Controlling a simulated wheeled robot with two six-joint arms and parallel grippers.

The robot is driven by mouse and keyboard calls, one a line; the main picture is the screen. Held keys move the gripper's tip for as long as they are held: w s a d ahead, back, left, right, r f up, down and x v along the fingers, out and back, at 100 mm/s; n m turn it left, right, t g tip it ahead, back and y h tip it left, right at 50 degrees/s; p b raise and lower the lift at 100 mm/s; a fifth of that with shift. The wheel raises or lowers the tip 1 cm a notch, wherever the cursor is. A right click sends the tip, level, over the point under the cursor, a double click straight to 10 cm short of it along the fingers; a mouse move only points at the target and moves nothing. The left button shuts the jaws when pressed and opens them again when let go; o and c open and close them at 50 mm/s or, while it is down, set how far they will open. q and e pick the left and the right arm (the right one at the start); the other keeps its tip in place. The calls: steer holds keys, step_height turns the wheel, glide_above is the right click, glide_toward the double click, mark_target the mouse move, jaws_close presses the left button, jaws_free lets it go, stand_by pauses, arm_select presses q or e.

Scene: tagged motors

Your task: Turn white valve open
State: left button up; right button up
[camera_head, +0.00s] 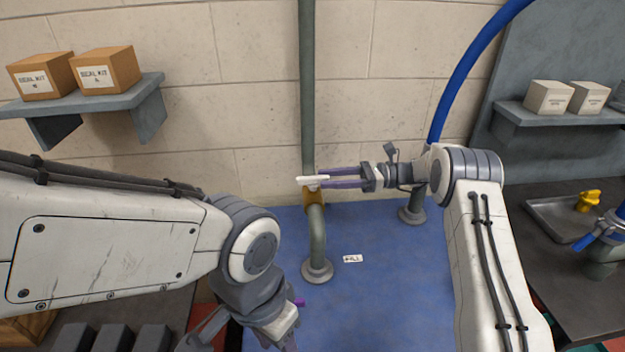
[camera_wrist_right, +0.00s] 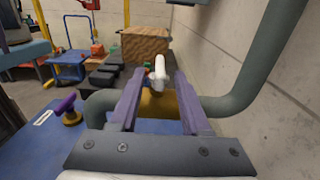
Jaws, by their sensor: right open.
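The white valve handle (camera_head: 313,181) sits on a yellow valve body (camera_head: 313,203) on the grey-green pipe (camera_head: 317,240) by the wall. My right gripper (camera_head: 325,178) reaches it from the right and is open, its purple fingers pointing left at the handle. In the right wrist view the white handle (camera_wrist_right: 158,75) shows between the fingertips (camera_wrist_right: 158,88), with the yellow body behind and below. Contact cannot be told. My left gripper (camera_head: 285,325) hangs low near the bottom middle, away from the valve; its fingers are mostly hidden.
A purple knob (camera_wrist_right: 67,108) on a yellow base stands on the blue surface (camera_head: 390,270). A blue pipe (camera_head: 460,75) rises behind my right arm. Shelves with boxes (camera_head: 105,70) are left and right. A tray (camera_head: 560,220) with a yellow part lies at right.

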mark_target(313, 176)
steer(key=shift+s+a+p, duration=0.2)
steer(key=shift+a+p, duration=0.15)
steer(key=shift+a, duration=1.85)
jaws_close()
